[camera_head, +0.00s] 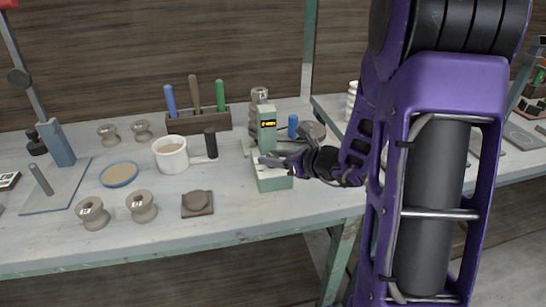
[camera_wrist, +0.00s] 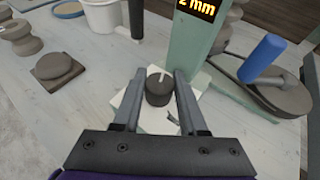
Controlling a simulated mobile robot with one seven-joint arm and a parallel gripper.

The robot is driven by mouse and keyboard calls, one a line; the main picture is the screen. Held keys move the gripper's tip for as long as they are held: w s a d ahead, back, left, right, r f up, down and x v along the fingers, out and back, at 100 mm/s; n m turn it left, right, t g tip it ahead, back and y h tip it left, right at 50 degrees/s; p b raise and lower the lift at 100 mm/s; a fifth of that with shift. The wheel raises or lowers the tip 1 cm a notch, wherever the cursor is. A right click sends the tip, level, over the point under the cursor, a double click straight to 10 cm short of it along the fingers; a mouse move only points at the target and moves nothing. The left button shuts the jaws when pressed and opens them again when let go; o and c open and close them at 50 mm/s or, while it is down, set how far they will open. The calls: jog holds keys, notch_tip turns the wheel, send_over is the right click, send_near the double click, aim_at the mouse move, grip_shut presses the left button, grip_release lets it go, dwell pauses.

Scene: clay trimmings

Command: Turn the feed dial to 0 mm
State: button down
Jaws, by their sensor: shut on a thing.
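The feed dial (camera_wrist: 158,90) is a dark round knob with a white pointer line, on a pale plate at the foot of a green machine (camera_head: 268,132). The pointer faces nearly straight up the wrist view, slightly right. The machine's display (camera_wrist: 198,7) shows orange text ending in "2 mm"; its top is cut off, and in the head view it is too small to read. My gripper (camera_wrist: 159,76) is shut on the dial, one finger on each side. In the head view my gripper (camera_head: 280,161) hides the dial.
A white mug (camera_head: 171,156) with a dark handle stands left of the machine. A tool block (camera_head: 198,121) stands behind; clay spools (camera_head: 141,207) and a square brown piece (camera_head: 197,204) sit at front left.

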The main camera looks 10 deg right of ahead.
jog(key=shift+d+n+g+y+p, duration=0.1)
jog(key=shift+n+g+y+p, duration=0.2)
jog(key=shift+n+y, duration=0.1)
jog(key=shift+r+n+g+y+p, duration=0.1)
jog(key=shift+n+g+y+p, duration=0.35)
jog(key=shift+n+y, duration=0.15)
jog(key=n+g+y+p, duration=0.2)
jog(key=n+g, duration=0.2)
jog(key=shift+y+p, duration=0.4)
jog(key=n+g+y+p, duration=0.1)
jog(key=n+g+p, duration=0.1)
jog(key=n+g, duration=0.2)
jog(key=shift+n+g+p, duration=0.55)
jog(key=shift+n+g, duration=1.05)
jog(key=shift+g, duration=0.45)
jog(key=c, duration=0.7)
grip_release()
jog(key=shift+c, duration=0.2)
